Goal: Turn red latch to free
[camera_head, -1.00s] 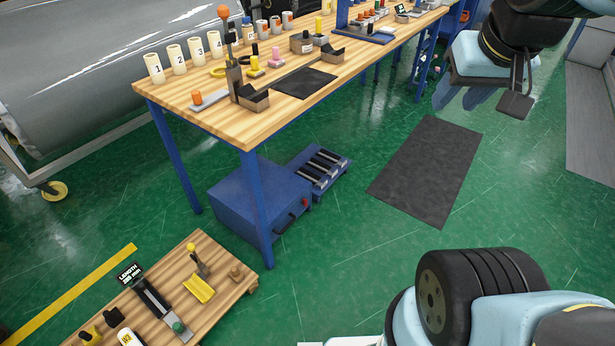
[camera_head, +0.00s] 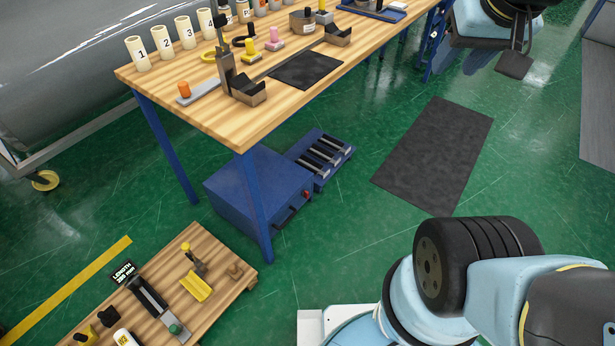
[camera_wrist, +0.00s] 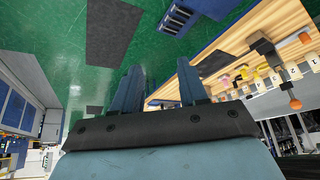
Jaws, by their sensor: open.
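A small red part (camera_head: 306,194) shows on the right side of the blue box (camera_head: 250,192) on the floor under the workbench. It is too small to tell its shape or which way it is turned, or whether it is the red latch. No other red latch is clear in the views. My gripper (camera_wrist: 160,88) is open in the wrist view, its two blue fingers apart with nothing between them. In the head view, part of the gripper's end shows at the top right, far from the blue box and high above the floor.
The wooden workbench (camera_head: 216,115) carries numbered cups, a dark mat and an upright bracket. A blue rack (camera_head: 320,160) stands beside the box. A low wooden table (camera_head: 215,252) is at the lower left. A dark floor mat (camera_head: 433,155) lies on open green floor.

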